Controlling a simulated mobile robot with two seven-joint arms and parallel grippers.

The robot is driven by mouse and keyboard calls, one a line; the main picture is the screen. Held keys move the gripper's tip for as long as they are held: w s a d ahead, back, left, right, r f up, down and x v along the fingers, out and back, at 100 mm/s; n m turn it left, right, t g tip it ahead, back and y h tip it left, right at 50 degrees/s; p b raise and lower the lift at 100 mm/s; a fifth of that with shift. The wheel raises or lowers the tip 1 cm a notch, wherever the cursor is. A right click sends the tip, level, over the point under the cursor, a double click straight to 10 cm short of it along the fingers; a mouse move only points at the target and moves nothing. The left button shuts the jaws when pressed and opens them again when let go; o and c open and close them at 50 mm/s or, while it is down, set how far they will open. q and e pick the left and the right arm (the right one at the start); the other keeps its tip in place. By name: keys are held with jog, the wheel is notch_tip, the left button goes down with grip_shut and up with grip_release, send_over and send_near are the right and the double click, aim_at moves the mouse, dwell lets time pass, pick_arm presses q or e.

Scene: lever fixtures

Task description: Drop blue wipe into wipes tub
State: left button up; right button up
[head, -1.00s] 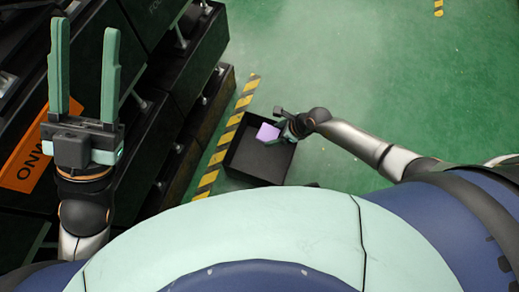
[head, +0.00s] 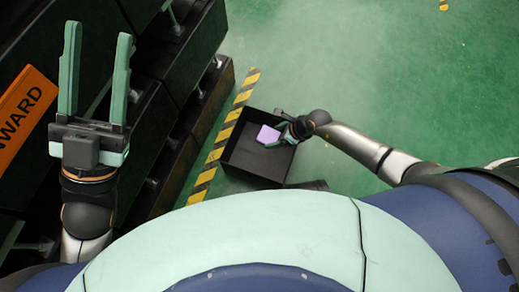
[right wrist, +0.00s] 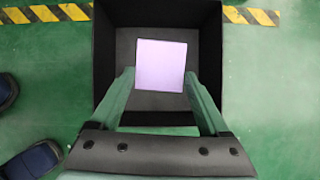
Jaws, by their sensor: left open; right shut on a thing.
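The wipe (head: 268,134) is a flat square that looks lavender rather than plain blue. My right gripper (head: 281,133) is shut on it. In the right wrist view the wipe (right wrist: 161,66) sits between the two green fingertips, over the inside of the tub. The tub is a black, open-topped square box (head: 240,168), and it also shows in the right wrist view (right wrist: 104,55). Its floor looks empty where visible; the wipe and gripper hide part of it. My left gripper (head: 97,42) is open and empty at the left, far from the tub.
Dark cabinets (head: 165,110) with handles line the left side, with an orange sign (head: 22,115). A yellow-black floor stripe (head: 222,140) runs between them and the tub. Green floor (head: 400,80) is clear to the right. Dark blue rounded objects (right wrist: 30,160) show at the wrist view's left.

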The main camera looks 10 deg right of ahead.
jog(key=o, duration=1.5)
jog(key=shift+c, duration=0.2)
pick_arm(q)
notch_tip(320, 180, up, 9)
jog(key=p, duration=0.7)
jog(key=shift+s+a+f+h+p, duration=0.25)
jog(key=shift+a+h+p, duration=0.1)
jog(key=shift+a+h, duration=0.1)
pick_arm(e)
jog(key=v, duration=1.2)
jog(key=shift+r, duration=0.3)
pick_arm(q)
jog(key=shift+w+a+n+t+y, duration=0.1)
jog(key=shift+n+t+y, duration=0.2)
jog(key=shift+t+y, duration=0.15)
